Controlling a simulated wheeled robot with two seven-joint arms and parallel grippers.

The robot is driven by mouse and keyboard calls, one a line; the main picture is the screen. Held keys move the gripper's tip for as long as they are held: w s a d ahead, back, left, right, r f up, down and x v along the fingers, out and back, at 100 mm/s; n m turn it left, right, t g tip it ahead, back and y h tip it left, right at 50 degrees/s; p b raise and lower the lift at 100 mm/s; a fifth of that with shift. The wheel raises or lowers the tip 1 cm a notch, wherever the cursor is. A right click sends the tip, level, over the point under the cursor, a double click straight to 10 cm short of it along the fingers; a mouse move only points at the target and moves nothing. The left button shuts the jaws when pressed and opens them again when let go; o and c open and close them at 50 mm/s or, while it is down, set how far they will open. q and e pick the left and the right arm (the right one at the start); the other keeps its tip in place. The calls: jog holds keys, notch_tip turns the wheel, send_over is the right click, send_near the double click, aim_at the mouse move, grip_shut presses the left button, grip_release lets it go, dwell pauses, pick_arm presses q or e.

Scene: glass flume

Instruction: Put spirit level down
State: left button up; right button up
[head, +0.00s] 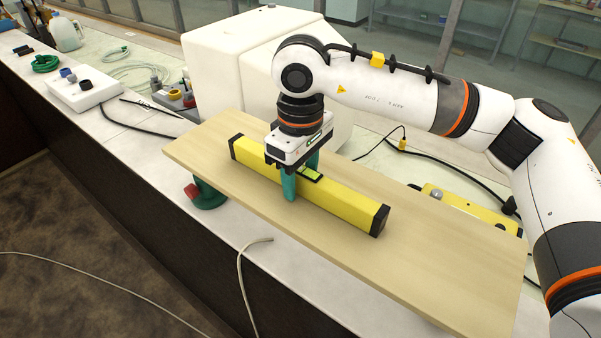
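The spirit level (340,200) is a long yellow bar with black end caps and a green vial window near its middle. It lies flat, lengthwise along a pale wooden board (440,268). It looks to be on the board or very close above it; I cannot tell if there is a slight gap. My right gripper (299,180) points straight down at the level's middle, its teal fingers on either long side and seemingly closed against it. The far fingertip is hidden behind the level. My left gripper is not in view.
A green support with a red knob (192,191) is under the board's left end. A white housing (225,62) stands behind the board. A yellow box (470,207) and black cables lie behind its right part. A pale hose (241,275) hangs over the front edge.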

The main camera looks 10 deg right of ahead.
aim_at(301, 171)
jog(key=shift+r, duration=0.25)
notch_tip(301, 171, up, 12)
jog(key=b, duration=0.1)
jog(key=shift+f, duration=0.2)
dwell(1.5)
